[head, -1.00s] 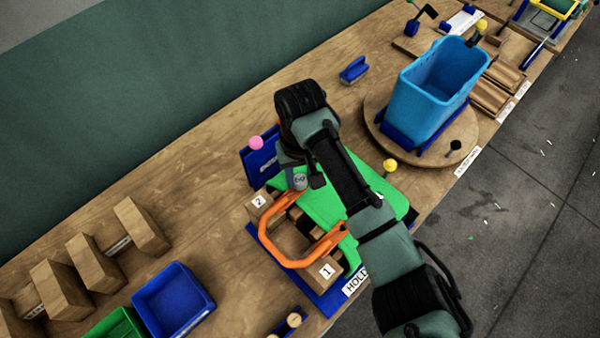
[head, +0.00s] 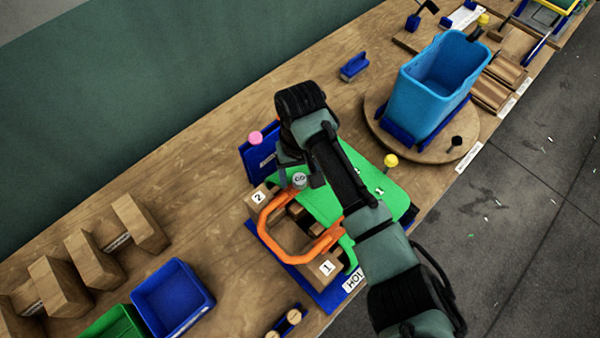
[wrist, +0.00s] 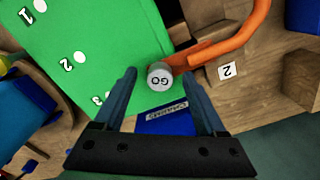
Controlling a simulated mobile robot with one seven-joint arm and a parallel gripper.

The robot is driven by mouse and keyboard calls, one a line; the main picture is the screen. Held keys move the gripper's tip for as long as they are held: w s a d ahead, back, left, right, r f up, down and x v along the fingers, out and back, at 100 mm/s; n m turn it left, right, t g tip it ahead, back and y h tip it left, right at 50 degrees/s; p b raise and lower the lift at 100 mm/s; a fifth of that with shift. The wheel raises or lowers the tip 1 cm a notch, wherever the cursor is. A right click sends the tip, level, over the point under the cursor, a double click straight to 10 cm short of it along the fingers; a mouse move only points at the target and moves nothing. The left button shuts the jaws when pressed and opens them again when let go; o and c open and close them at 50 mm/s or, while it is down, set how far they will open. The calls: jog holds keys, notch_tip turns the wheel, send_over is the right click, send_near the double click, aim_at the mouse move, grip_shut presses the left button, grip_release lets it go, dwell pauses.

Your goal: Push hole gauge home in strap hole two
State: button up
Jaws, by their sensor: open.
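The hole gauge (wrist: 160,77) is a short grey cylinder marked GO. It stands by the edge of the green plate (wrist: 95,45), close to the orange bar; it also shows in the head view (head: 299,180). I cannot tell whether it sits in a hole. The plate bears white holes marked 1, 2 (wrist: 80,57) and 3. My gripper (wrist: 161,74) is open, with its fingertips on either side of the gauge and visible gaps between. In the head view my gripper (head: 300,178) is over the plate, partly hidden by my arm.
The orange bar (head: 268,235) loops beside wooden blocks labelled 1 (head: 326,268) and 2 (head: 259,197). A blue holder (head: 258,162) with a pink knob stands behind. A blue tub (head: 437,85) is at the right; the bench between the tub and the back wall is largely clear.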

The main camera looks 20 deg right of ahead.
aim_at(300, 178)
notch_tip(300, 178, up, 13)
jog(key=shift+p, duration=0.4)
dwell(0.6)
